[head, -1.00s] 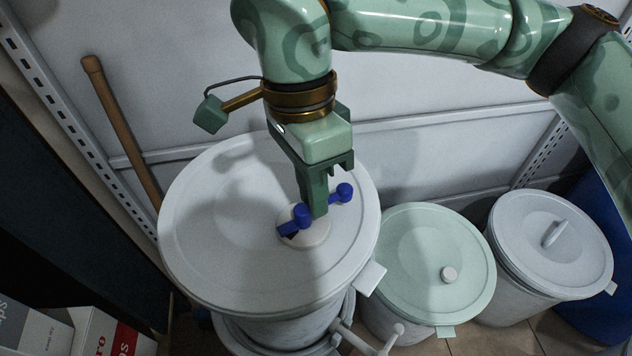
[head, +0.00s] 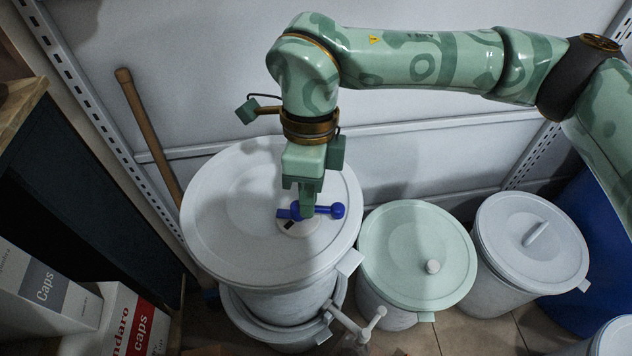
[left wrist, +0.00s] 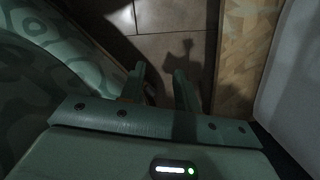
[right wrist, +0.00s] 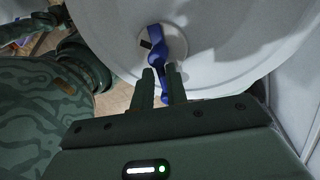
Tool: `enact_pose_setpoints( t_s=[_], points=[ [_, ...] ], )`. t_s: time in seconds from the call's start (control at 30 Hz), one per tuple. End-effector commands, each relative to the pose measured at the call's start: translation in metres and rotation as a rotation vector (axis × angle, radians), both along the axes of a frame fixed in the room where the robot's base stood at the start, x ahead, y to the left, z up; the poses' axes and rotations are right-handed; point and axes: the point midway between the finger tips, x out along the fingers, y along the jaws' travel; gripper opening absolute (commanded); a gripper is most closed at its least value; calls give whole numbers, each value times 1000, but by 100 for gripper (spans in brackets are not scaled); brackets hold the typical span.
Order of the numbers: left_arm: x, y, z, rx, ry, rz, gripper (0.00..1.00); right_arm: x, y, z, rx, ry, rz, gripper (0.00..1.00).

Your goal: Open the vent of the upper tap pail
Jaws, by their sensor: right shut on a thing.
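The upper tap pail (head: 225,245) is white, with a wide white lid, and stands on a lower pail. Its vent is a blue handle with round knobs (head: 338,210) on a small round disc in the lid; it also shows in the right wrist view (right wrist: 156,36). A dark opening (head: 290,225) shows beside the handle. My right gripper (head: 307,212) points down onto the vent and is shut on the blue handle; its fingers (right wrist: 161,80) hide part of it. My left gripper (left wrist: 160,82) is open and empty above the floor.
A white tap (head: 350,322) juts out at the lower pail's right. A pale green lidded pail (head: 400,250) and a grey-white one (head: 545,230) stand to the right. A wooden pole (head: 145,125) leans behind; boxes (head: 110,320) sit at lower left.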

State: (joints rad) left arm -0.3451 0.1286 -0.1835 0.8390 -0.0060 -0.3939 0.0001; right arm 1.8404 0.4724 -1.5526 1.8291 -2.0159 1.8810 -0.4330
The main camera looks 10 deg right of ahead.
Motion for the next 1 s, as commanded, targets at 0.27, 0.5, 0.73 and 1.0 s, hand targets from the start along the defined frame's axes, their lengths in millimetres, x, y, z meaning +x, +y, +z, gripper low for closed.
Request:
enact_pose_setpoints(
  t_s=[0.27, 0.5, 0.73, 1.0],
  points=[
    [-9, -18, 26, -31, -30, 68, 32, -5, 3, 7, 6, -6, -246, 0],
    [-11, -28, 43, -47, -52, 105, 32, -7, 4, 5, 7, -7, -422, 0],
    [-5, -28, 55, -48, -67, 104, 32, -7, 4, 3, 8, -6, -530, 0],
    [-2, -28, 59, -47, -74, 103, 32, -6, 5, 1, 10, -8, -580, 0]
  ],
)
